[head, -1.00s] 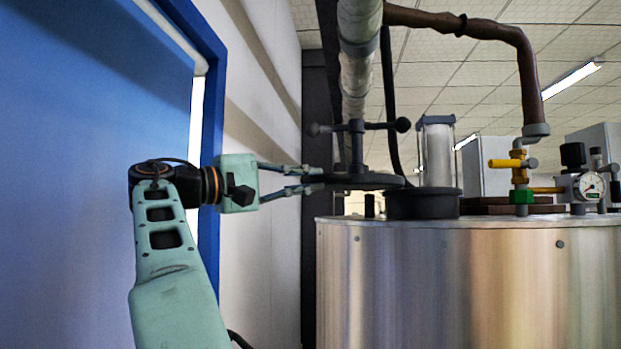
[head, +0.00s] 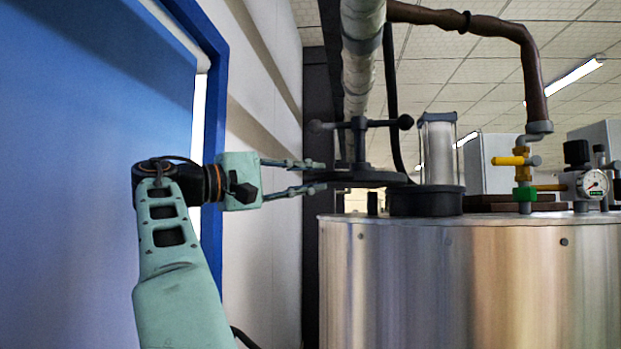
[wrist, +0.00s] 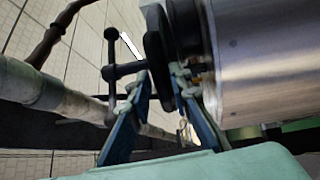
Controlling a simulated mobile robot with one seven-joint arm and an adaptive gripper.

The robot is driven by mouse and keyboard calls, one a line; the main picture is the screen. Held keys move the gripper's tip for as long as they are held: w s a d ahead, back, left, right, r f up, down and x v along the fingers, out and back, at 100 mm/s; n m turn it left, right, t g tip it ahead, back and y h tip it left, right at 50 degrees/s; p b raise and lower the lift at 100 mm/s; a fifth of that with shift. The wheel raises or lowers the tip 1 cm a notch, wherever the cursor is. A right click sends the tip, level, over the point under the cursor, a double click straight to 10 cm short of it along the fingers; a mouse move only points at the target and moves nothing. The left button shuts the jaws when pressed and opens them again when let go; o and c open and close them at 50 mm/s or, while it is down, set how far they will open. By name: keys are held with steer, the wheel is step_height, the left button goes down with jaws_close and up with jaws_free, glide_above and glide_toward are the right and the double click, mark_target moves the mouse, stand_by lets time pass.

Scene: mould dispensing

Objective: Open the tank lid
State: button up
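The tank (head: 450,270) is a large shiny metal cylinder at the right; its wall also shows in the wrist view (wrist: 265,65). The tank lid (head: 365,180) is a flat dark disc with a T-shaped handle (head: 358,140) on top. It lies level above the tank's top, swung out to the left of the dark collar (head: 425,201) and overhanging the tank's left edge. My gripper (head: 321,177) is at the lid's left rim, one finger above and one below. The fingers are spread and look clear of the rim. The lid edge (wrist: 158,45) shows between them in the wrist view.
A grey pipe (head: 362,70) runs upright behind the lid. A clear cylinder (head: 438,152), a yellow valve (head: 512,161) and a gauge (head: 593,184) stand on the tank top. A wall and blue door (head: 90,150) are close on the left.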

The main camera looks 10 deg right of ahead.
steer(key=v, duration=0.7)
steer(key=shift+a, duration=0.15)
steer(key=shift+f, duration=0.1)
stand_by(0.3)
